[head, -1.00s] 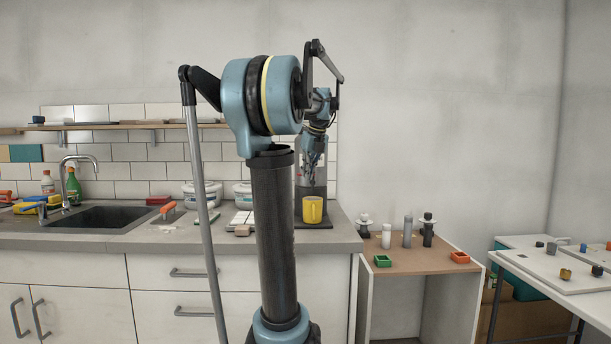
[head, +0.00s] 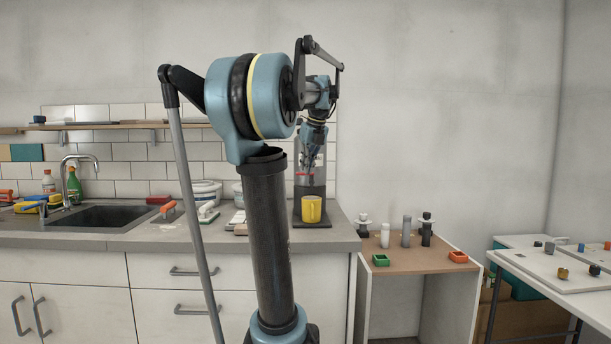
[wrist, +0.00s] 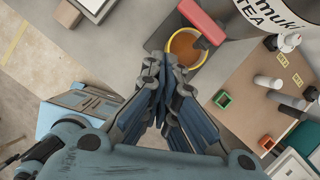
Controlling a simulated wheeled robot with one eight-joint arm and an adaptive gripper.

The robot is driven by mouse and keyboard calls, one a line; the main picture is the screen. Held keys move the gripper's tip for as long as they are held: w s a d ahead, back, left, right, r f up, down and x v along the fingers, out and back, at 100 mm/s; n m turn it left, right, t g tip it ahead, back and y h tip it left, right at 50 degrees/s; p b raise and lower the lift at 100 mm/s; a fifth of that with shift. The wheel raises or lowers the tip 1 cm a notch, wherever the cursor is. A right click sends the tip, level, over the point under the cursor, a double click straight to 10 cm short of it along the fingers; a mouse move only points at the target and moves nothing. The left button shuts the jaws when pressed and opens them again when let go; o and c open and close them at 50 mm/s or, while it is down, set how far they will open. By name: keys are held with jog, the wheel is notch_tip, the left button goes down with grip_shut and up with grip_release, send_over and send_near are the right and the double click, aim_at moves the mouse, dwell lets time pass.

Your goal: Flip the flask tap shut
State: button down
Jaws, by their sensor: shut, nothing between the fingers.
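The flask (head: 319,174) stands on the counter behind my gripper in the head view. In the wrist view the flask (wrist: 262,16), lettered "muki TEA", fills the top right. Its red tap lever (wrist: 204,22) sticks out above the mug; it also shows as a small red strip (head: 303,174) in the head view. I cannot tell the lever's exact tilt. The yellow mug (head: 311,210) stands in front of the flask; brown liquid shows inside the mug (wrist: 184,47). My gripper (wrist: 162,68) is shut and empty, its tips near the mug and lever in the picture, with no clear contact.
A sink (head: 100,217) and white tubs (head: 206,192) lie left along the counter. A lower wooden stand (head: 405,262) on the right holds bottles, a green tray (head: 380,260) and an orange tray (head: 458,257). The wall right of the flask is bare.

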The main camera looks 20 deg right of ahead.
jog(key=v, duration=0.7)
jog(key=shift+a, duration=0.45)
jog(key=shift+s, duration=0.1)
